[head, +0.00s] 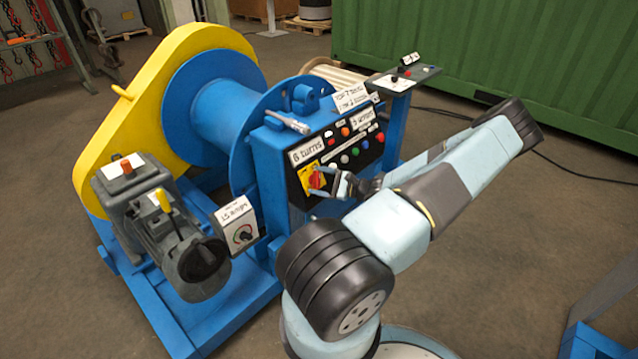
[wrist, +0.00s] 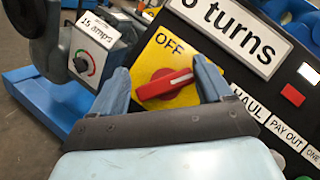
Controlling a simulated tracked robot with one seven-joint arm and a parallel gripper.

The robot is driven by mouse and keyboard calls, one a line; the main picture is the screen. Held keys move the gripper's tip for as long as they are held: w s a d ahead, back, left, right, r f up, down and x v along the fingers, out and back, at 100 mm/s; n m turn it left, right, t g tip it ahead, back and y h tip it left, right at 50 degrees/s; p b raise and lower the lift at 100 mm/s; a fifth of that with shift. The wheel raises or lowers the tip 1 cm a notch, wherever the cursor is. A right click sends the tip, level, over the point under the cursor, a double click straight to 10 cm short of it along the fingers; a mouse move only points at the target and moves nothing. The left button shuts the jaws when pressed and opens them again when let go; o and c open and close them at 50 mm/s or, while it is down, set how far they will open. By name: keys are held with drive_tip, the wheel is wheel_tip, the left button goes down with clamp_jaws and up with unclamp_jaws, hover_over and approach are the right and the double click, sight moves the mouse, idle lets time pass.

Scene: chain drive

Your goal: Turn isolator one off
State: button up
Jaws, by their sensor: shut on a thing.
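A red rotary handle (wrist: 166,84) sits on a yellow square plate (wrist: 163,62) marked OFF near its top corner. The handle lies nearly level in the wrist view, with a white mark (wrist: 182,79) at its right end, away from the OFF word. In the head view the yellow plate (head: 306,172) is on the black panel front, below the "6 turns" label (head: 307,150). My gripper (wrist: 162,76) has one finger at each end of the red handle and is shut on it. The head view shows my gripper (head: 326,182) at the panel. No "isolator one" lettering is readable.
To the right of the plate are several buttons and lamps (head: 352,152) on the panel. A "15 amps" box with a dial (head: 243,235) is at the left. The blue winch drum (head: 225,115) and yellow chain guard (head: 150,85) stand behind. Open floor lies to the right.

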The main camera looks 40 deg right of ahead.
drive_tip(key=shift+s+d+f+n, duration=0.15)
drive_tip(key=shift+d+f+n, duration=0.15)
drive_tip(key=shift+n, duration=0.1)
drive_tip(key=shift+c, duration=0.8)
drive_tip(key=n+g+y, duration=0.1)
drive_tip(key=n+g, duration=0.2)
drive_tip(key=n, duration=0.2)
drive_tip(key=shift+d+r, duration=0.1)
drive_tip(key=shift+d, duration=0.05)
drive_tip(key=n+g, duration=0.2)
drive_tip(key=n, duration=0.1)
drive_tip(key=shift+n+g, duration=0.3)
drive_tip(key=n+g+h, duration=0.1)
drive_tip(key=n+g, duration=0.1)
drive_tip(key=n, duration=0.2)
drive_tip(key=shift+r, duration=0.15)
drive_tip(key=n+g+h, duration=0.1)
drive_tip(key=n+h, duration=0.1)
drive_tip(key=n, duration=0.1)
drive_tip(key=shift+n+g+h, duration=0.3)
drive_tip(key=shift+g+h, duration=0.1)
drive_tip(key=o, duration=1)
drive_tip(key=shift+r, duration=0.1)
drive_tip(key=shift+o, duration=0.2)
